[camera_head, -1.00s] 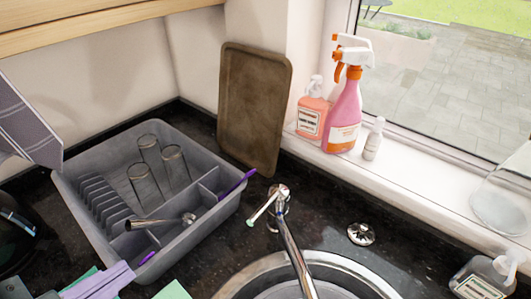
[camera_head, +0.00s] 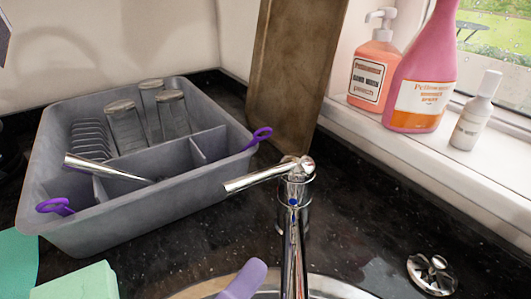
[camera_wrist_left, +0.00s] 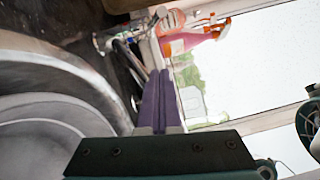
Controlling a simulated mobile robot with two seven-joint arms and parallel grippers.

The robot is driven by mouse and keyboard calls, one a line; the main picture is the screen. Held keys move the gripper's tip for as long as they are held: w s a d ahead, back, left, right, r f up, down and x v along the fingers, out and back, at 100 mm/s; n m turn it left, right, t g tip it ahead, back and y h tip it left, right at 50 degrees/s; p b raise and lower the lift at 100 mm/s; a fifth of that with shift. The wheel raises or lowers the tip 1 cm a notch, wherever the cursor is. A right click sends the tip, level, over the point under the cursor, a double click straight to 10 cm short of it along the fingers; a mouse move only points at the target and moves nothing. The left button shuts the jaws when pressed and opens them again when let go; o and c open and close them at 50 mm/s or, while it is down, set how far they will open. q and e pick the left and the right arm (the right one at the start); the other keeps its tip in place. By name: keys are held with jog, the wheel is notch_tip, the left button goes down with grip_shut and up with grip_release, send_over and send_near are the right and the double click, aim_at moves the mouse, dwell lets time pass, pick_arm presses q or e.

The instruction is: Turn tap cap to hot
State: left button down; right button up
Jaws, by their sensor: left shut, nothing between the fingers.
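The chrome tap (camera_head: 292,235) stands behind the sink, with a blue mark on its front. Its cap (camera_head: 297,167) has a lever (camera_head: 258,177) pointing left and slightly down, toward the dish rack. My left gripper's purple finger (camera_head: 242,281) shows at the bottom edge, left of the tap spout and apart from the lever. In the left wrist view, my left gripper (camera_wrist_left: 160,74) is shut with nothing between its fingers. The tap also shows there, small and beyond the fingertips (camera_wrist_left: 128,55). My right gripper is not in view.
A grey dish rack (camera_head: 120,215) with glasses stands left of the tap. A brown board (camera_head: 292,75) leans behind it. A soap bottle (camera_head: 372,75), a pink spray bottle (camera_head: 420,85) and a white bottle (camera_head: 475,115) stand on the sill. A green block (camera_head: 80,283) lies front left.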

aim_at(296, 177)
pick_arm(q)
jog(key=w+r, duration=0.1)
jog(key=w, duration=0.7)
jog(key=shift+d+b, duration=0.35)
jog(key=shift+w, duration=0.1)
